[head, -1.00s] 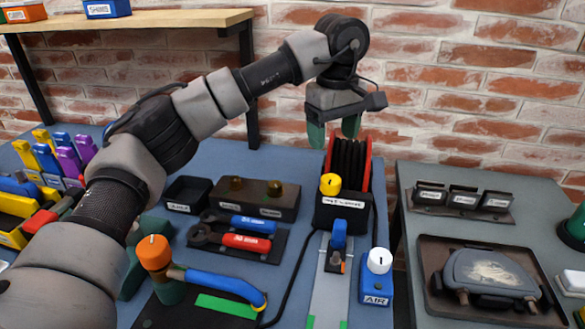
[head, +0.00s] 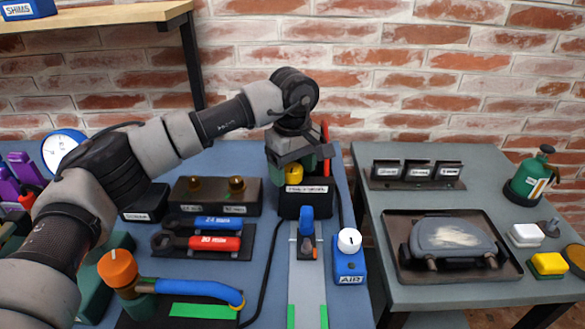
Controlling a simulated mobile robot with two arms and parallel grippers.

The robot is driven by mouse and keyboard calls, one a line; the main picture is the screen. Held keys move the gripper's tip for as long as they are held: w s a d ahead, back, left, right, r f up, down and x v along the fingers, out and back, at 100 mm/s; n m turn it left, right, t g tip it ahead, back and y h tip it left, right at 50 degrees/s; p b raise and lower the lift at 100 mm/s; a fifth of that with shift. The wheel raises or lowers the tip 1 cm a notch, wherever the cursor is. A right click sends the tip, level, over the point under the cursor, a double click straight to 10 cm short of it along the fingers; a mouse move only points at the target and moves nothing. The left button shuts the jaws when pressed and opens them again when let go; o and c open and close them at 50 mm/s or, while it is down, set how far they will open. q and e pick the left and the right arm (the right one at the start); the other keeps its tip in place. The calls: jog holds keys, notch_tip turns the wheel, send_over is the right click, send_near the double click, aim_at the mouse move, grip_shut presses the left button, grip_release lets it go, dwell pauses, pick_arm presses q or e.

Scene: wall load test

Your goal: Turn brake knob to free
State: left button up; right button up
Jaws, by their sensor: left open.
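The yellow brake knob (head: 294,177) sits on a black box (head: 304,208) with a white label whose words are too small to read. My left gripper (head: 292,168) is open and points down over the knob, with its green finger pads on either side of it. Whether the pads touch the knob I cannot tell. The gripper hides the knob's top and much of the reel behind the box; a red edge of the reel (head: 326,147) shows at its right. My right gripper is not in view.
A blue AIR box (head: 350,267) with a white knob stands right of the box. Two wrenches, blue (head: 211,222) and red (head: 214,243), lie to the left. An orange-knobbed tool (head: 118,270) stands front left. A grey side table (head: 368,205) holds a tray with a brake caliper-like part.

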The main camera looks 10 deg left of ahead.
pick_arm(q)
jog(key=shift+f, duration=0.1)
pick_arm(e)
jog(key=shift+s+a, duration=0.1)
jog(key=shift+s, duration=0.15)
pick_arm(q)
jog(key=c, duration=0.9)
jog(key=shift+n, duration=0.5)
jog(key=shift+c, duration=0.2)
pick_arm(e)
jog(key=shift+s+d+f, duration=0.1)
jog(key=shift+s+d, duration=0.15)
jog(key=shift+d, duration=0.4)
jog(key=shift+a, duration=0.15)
pick_arm(q)
jog(key=o, duration=0.8)
jog(key=shift+o, duration=0.7)
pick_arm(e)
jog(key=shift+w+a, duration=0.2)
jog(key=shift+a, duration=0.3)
